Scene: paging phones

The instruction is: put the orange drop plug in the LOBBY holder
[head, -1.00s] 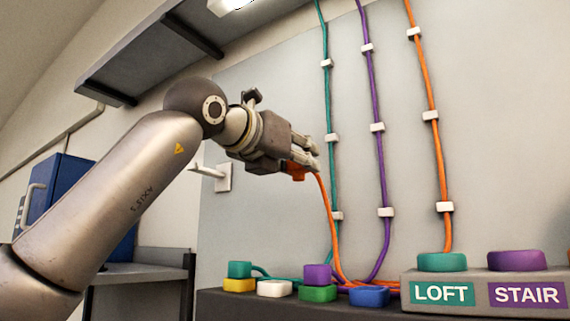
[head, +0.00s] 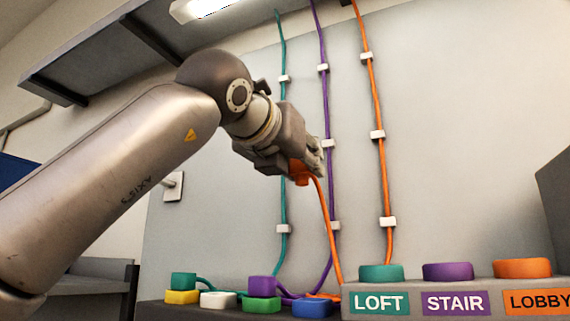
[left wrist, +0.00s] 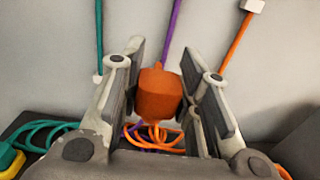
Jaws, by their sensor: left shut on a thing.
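My left gripper (head: 311,172) is shut on the orange drop plug (head: 301,176), held in the air before the wall panel. In the left wrist view the plug (left wrist: 159,93) sits between the two fingers of the gripper (left wrist: 165,88). An orange cord hangs from the plug down to the ledge. The orange LOBBY holder (head: 522,268) is at the lower right in the head view, above an orange label reading LOBBY (head: 538,302). The gripper is above and to the left of it. My right gripper is not in view.
The green LOFT holder (head: 381,272) and purple STAIR holder (head: 448,271) stand left of LOBBY on the same block. Several coloured pieces, including a blue one (head: 312,307), lie on the lower ledge. Green, purple and orange cords run up the panel. The air above the holders is clear.

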